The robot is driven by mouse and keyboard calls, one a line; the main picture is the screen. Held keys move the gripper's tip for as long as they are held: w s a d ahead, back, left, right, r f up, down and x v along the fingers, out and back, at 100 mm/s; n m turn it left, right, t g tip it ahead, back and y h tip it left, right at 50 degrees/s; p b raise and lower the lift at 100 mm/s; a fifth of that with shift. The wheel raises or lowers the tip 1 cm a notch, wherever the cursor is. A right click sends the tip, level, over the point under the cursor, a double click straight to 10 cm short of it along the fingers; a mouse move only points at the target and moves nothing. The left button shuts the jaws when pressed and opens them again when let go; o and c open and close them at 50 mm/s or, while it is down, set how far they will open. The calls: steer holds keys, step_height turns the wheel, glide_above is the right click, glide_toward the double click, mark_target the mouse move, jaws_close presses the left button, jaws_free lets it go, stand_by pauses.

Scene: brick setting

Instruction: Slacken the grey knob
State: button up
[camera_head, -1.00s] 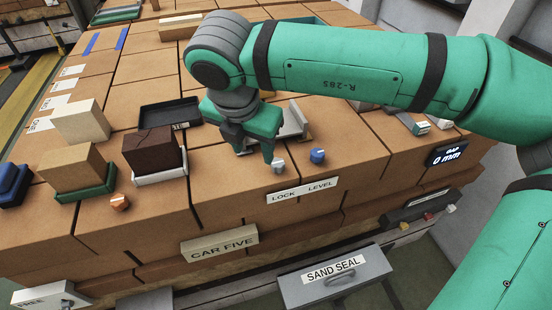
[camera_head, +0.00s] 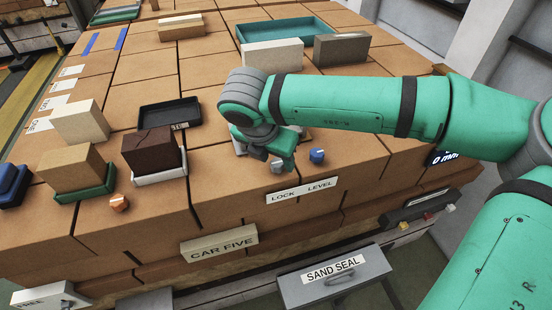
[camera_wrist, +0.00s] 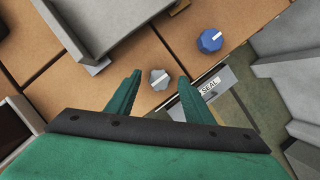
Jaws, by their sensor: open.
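The grey knob (camera_wrist: 159,79) is small and faceted, with a pale line across its top. In the wrist view it lies between the tips of my gripper (camera_wrist: 158,76), with space on both sides. My gripper is open, with nothing held. I cannot tell how far the fingertips are above the knob's base.
A blue knob (camera_head: 316,156) stands just right of the grey knob, and it also shows in the wrist view (camera_wrist: 210,40). An orange knob (camera_head: 119,202) and a dark block (camera_head: 150,148) on a white tray are to the left.

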steer(key=shift+w+f, duration=0.1)
steer(key=shift+f, duration=0.15)
steer(key=c, duration=1)
steer(key=shift+c, duration=0.2)
